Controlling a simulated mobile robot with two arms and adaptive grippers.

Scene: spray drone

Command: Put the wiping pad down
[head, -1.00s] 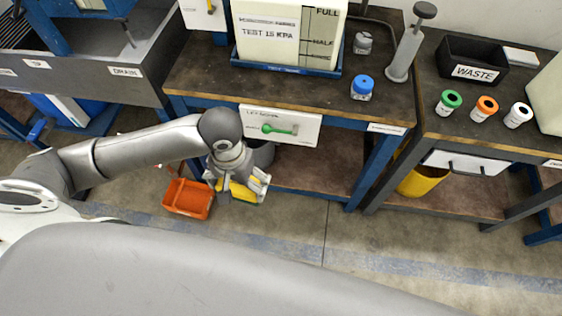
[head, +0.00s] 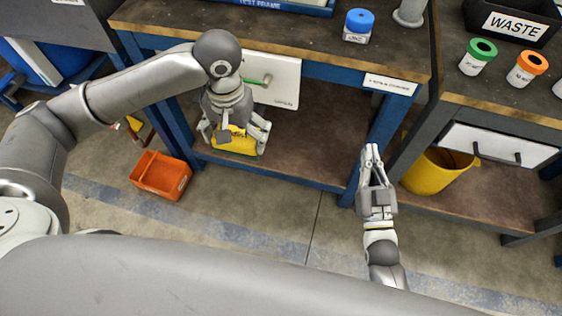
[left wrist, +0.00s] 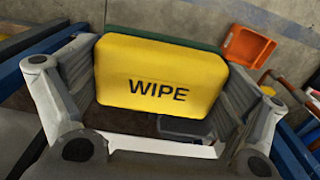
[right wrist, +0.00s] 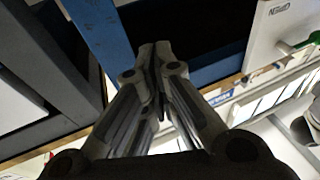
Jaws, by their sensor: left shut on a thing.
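The wiping pad (left wrist: 158,85) is a yellow block marked WIPE with a green edge layer. It fills the middle of the left wrist view, between the fingers of my left gripper (left wrist: 160,100). In the head view the pad (head: 235,144) shows below my left gripper (head: 234,135), in front of the blue bench's lower shelf. My left gripper is shut on the pad. Whether the pad touches the shelf cannot be told. My right gripper (head: 372,152) points up the head view beside the bench's right leg, with its fingertips together and nothing between them. It also shows in the right wrist view (right wrist: 160,65).
An orange bin (head: 161,176) stands on the floor left of the pad. The lower shelf (head: 300,130) is bare to the right. A yellow bucket (head: 436,170) stands under the right bench. A blue-capped jar (head: 358,26) is on the benchtop above.

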